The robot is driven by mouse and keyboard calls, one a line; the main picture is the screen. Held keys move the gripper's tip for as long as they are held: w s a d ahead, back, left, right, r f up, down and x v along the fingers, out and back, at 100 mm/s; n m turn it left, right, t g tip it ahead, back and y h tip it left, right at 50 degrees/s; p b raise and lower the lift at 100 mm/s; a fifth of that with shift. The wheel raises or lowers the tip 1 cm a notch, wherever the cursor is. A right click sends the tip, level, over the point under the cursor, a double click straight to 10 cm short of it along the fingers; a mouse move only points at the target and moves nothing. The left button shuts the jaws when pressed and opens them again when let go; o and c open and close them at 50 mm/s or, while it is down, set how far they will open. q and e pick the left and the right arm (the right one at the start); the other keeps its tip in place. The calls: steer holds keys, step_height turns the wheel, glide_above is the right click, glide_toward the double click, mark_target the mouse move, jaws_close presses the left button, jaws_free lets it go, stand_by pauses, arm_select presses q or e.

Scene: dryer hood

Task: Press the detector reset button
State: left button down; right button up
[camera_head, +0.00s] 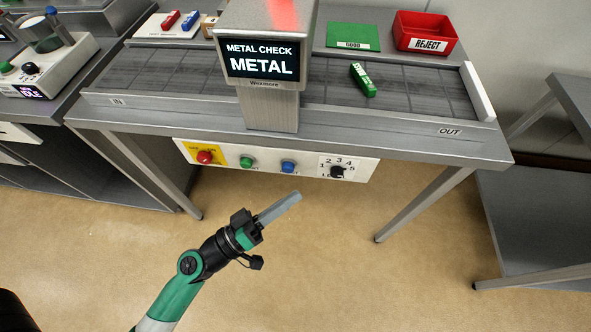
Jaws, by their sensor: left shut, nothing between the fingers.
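A white control panel (222,163) hangs under the front edge of the metal detector table. It carries a red button (205,157) on yellow, a green button (247,162), a blue button (288,167) and a black rotary knob (337,172) with numbers. The small labels under the green and blue buttons are too blurred to read. The detector hood (265,40) has a screen reading "METAL CHECK METAL" and a red light on top. My left gripper (295,197) is shut and empty, just below and in front of the blue button, apart from the panel. My right gripper is not in view.
A green labelled item (362,79) lies on the belt (425,90) right of the hood. Behind it are a green mat (352,36) and a red REJECT bin (425,32). Another control box (45,70) stands at left. The floor before the panel is clear.

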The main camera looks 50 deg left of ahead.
mark_target(288, 168)
arm_select(q)
steer(key=s+a+f+n+g+y, duration=0.1)
steer(key=s+f, duration=0.2)
steer(key=f, duration=0.3)
steer(key=shift+s+f+n+y+b, duration=0.2)
steer(key=shift+s+n+y+b, duration=0.1)
steer(key=shift+b, duration=0.05)
steer(key=w+a+p, duration=0.2)
steer(key=w+a, duration=0.3)
steer(key=w, duration=0.1)
steer(key=shift+w+a, duration=0.35)
steer(key=shift+w, duration=0.05)
steer(key=shift+w, duration=0.1)
stand_by(1.5)
